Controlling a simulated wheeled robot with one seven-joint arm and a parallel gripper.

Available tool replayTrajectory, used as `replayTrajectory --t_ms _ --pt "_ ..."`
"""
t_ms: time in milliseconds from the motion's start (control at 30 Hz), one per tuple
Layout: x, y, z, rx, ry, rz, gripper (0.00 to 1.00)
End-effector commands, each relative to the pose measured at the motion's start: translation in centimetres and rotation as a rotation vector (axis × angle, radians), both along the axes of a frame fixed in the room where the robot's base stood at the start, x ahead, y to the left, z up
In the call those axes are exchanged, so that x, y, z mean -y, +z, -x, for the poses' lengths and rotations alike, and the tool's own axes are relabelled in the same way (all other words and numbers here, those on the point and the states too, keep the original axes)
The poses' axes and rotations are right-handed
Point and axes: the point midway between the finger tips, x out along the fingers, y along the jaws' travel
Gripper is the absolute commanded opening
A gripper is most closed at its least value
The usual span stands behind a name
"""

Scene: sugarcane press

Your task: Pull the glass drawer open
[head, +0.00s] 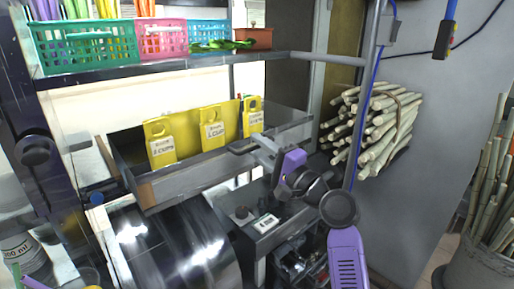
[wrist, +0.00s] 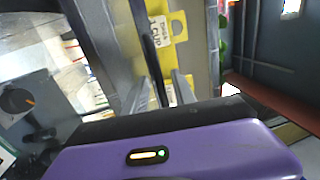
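The drawer I take as the glass drawer is a long grey metal one (head: 188,178) under the shelf in the head view. Its inside shows from above and holds yellow labelled card holders (head: 212,128); a label ending in "Cup" shows on one in the wrist view (wrist: 158,32). My gripper (head: 251,144) is at the drawer's front wall, right of its middle, near the top edge. In the wrist view its two grey fingers (wrist: 172,82) stand apart, with yellow beyond them. I cannot tell whether they touch the drawer wall.
Above, a shelf (head: 175,68) carries a green basket (head: 85,45), a pink basket (head: 160,40) and a brown pot (head: 253,38). Below are a shiny metal drum (head: 170,250) and a control box (head: 265,222). Bundled cane (head: 375,125) is at right, beyond a metal post (head: 368,90).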

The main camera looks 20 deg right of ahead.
Motion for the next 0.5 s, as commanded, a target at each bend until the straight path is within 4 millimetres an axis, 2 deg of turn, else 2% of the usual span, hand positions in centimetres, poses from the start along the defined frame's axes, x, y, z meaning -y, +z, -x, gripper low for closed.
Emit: replayTrajectory --t_ms 300,500 --pt "1.6 -1.3 4.7 -0.001 -0.003 0.0 0.32" --pt "2.1 -1.4 6.4 -0.001 -0.001 -0.001 0.32"
